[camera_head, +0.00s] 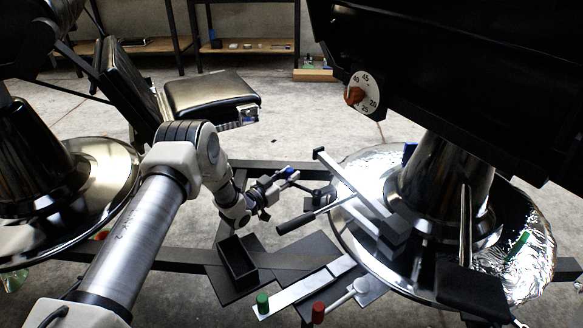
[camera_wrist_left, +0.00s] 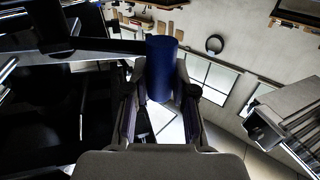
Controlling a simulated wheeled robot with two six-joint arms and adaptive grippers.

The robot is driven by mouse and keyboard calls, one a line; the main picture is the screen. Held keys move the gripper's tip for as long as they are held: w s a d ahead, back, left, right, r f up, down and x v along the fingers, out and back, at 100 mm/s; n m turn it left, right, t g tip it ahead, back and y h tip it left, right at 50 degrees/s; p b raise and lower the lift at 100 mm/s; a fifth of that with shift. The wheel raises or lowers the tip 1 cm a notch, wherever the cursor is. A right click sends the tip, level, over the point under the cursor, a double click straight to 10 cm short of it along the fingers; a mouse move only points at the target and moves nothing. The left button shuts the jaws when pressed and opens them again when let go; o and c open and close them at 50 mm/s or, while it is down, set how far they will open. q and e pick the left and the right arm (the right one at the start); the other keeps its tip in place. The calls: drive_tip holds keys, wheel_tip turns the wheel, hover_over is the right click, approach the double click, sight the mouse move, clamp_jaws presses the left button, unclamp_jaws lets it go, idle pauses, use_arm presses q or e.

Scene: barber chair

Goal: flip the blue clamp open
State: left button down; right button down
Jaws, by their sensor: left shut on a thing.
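My left gripper (camera_head: 279,183) reaches in from the left and is low beside the chair's round base. It is shut on the blue clamp (camera_head: 291,172), which shows as a small blue piece at the fingertips. In the left wrist view the clamp's blue cylindrical handle (camera_wrist_left: 161,70) stands between the two fingers of the left gripper (camera_wrist_left: 163,95). A dark bar runs left from behind the handle. The clamp's lower part is hidden by the fingers. My right gripper is not in view.
A black-handled lever (camera_head: 297,222) lies just right of and below the gripper. A green knob (camera_head: 262,303), a red knob (camera_head: 318,312) and an open black box (camera_head: 237,262) are nearer. The shiny chair base (camera_head: 520,225) and a numbered dial (camera_head: 366,92) are at right.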

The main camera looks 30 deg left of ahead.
use_arm(q)
drive_tip(key=shift+s+f+p, duration=0.1)
drive_tip(key=shift+s+p, duration=0.35)
drive_tip(key=shift+s, duration=0.25)
drive_tip(key=shift+d, duration=0.1)
drive_tip(key=c, duration=0.9)
unclamp_jaws()
wheel_tip(320, 180, up, 10)
